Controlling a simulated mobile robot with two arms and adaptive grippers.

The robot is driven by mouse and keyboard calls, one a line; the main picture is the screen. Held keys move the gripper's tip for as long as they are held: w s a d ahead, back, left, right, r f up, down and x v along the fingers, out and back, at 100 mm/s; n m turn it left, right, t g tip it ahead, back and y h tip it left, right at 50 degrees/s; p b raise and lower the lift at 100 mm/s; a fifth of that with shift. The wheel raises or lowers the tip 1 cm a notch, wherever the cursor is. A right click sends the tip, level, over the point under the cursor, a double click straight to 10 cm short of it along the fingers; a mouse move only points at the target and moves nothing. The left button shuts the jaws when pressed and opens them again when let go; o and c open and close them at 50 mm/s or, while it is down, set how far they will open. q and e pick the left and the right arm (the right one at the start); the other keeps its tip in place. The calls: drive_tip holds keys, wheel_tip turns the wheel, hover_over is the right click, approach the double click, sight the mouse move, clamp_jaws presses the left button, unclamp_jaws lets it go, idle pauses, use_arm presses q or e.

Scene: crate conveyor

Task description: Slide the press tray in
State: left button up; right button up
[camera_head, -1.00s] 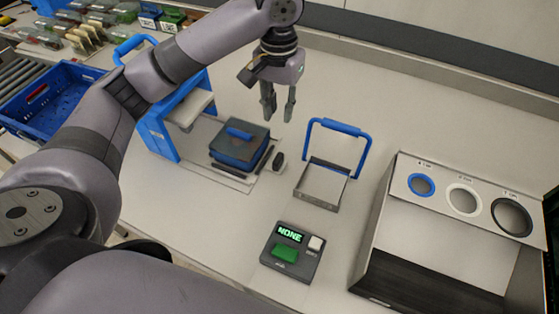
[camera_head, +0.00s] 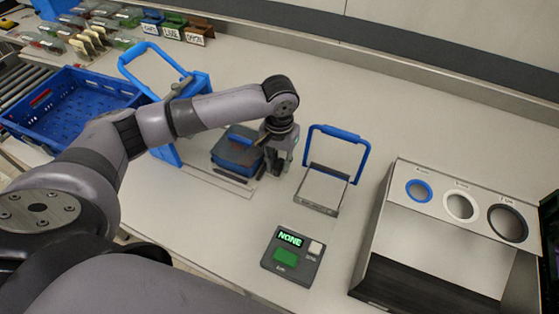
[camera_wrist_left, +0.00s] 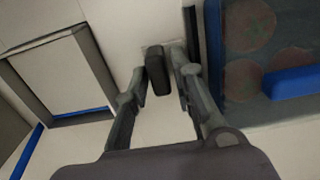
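The press tray's flat plate (camera_head: 225,183) lies on the table in front of the blue press (camera_head: 165,155). A dark box with a blue top handle (camera_head: 237,150) sits on it; in the left wrist view its see-through lid (camera_wrist_left: 240,50) shows round reddish shapes. A small black knob (camera_wrist_left: 158,72) stands beside the box. My left gripper (camera_head: 279,172) is low at the box's right side. In the left wrist view its open fingers (camera_wrist_left: 160,85) stand on either side of the knob, with gaps showing. My right gripper is in neither current view.
A metal stand with a blue hoop (camera_head: 318,208) is close right of my gripper. A control box reading NONE (camera_head: 292,256) is in front, and a bin panel with three round holes (camera_head: 440,215) is at right. A blue crate (camera_head: 70,105) is at left.

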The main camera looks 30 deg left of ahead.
use_arm(q)
drive_tip(key=shift+f, duration=0.2)
clamp_jaws()
idle(0.6)
